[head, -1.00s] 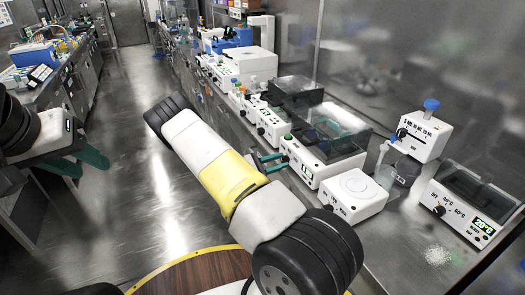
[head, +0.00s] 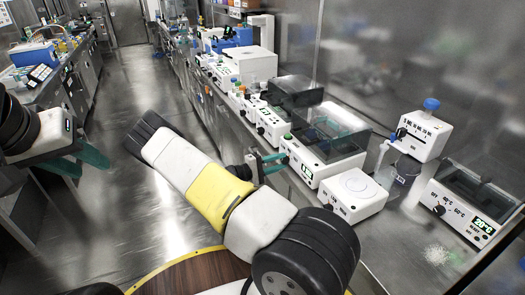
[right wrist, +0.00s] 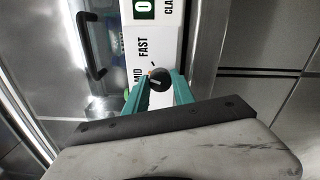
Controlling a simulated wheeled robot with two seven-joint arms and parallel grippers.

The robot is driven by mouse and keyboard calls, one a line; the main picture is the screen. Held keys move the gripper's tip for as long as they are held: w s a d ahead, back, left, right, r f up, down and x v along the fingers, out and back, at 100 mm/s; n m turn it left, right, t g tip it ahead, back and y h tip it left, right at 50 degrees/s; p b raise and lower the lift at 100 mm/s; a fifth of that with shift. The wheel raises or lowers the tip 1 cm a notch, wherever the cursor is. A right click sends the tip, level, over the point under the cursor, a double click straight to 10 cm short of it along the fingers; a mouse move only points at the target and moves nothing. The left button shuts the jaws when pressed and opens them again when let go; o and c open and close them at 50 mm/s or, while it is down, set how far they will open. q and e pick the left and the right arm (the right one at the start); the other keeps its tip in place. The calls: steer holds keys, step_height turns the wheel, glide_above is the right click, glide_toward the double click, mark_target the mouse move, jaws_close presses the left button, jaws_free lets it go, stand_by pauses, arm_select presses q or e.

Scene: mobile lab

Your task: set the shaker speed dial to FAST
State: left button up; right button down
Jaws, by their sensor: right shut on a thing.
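The shaker (head: 318,172) is a white box with a clear dark-framed lid and a green display, on the right-hand bench. Its black speed dial (right wrist: 159,79) shows in the right wrist view, with the printed words MID and FAST beside it. The dial's pointer is too small to read surely. My right gripper (right wrist: 157,88) is shut on the dial, one teal finger on each side. In the head view my right gripper (head: 272,162) reaches the shaker's front. My left gripper (head: 84,162) is open and empty, over the aisle at the left.
A white round-topped device (head: 352,195) stands close beside the shaker. A dispenser with a blue cap (head: 425,132) and a heating block showing a temperature (head: 462,205) stand further right. Other instruments line the bench beyond the shaker. White grains (head: 437,255) lie on the bench. The aisle floor is clear.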

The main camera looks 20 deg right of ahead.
steer(key=m, duration=0.3)
steer(key=shift+f+m, duration=0.1)
steer(key=shift+m, duration=2.5)
steer(key=shift+f, duration=0.1)
steer(key=c, duration=1.1)
jaws_free()
steer(key=shift+o, duration=0.2)
steer(key=shift+a, duration=0.1)
steer(key=a, duration=0.7)
steer(key=shift+s+a, duration=0.3)
steer(key=shift+a, duration=0.05)
